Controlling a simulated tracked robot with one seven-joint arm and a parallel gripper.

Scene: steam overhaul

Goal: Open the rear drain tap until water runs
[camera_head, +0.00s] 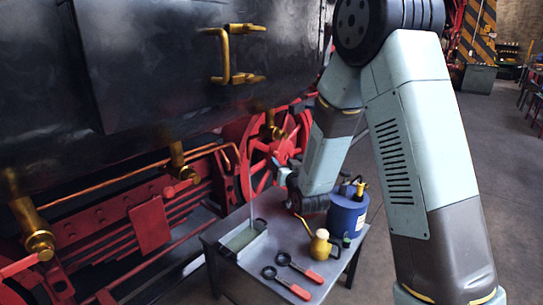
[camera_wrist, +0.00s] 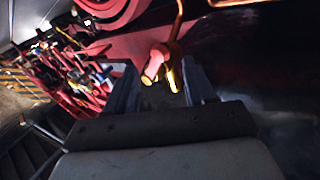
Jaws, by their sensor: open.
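Several brass drain taps hang under the black boiler in the head view: one at the left (camera_head: 35,230), one in the middle (camera_head: 180,162) and one at the right (camera_head: 270,127) by the red wheel. I cannot tell for sure which is the rear tap. My gripper (camera_head: 282,176) is near the right one, partly hidden by my arm. In the wrist view my open gripper (camera_wrist: 160,88) has a brass tap (camera_wrist: 173,80) with a red handle (camera_wrist: 153,66) between or just beyond its fingers. Contact cannot be told. No water clearly shows there.
A grey table (camera_head: 330,265) below holds a tray (camera_head: 243,238), a blue can (camera_head: 348,213), a brass oil can (camera_head: 320,245) and red-handled tools (camera_head: 295,288). A thin pale upright line (camera_head: 249,180) stands above the tray; its nature is unclear. Open floor lies at right.

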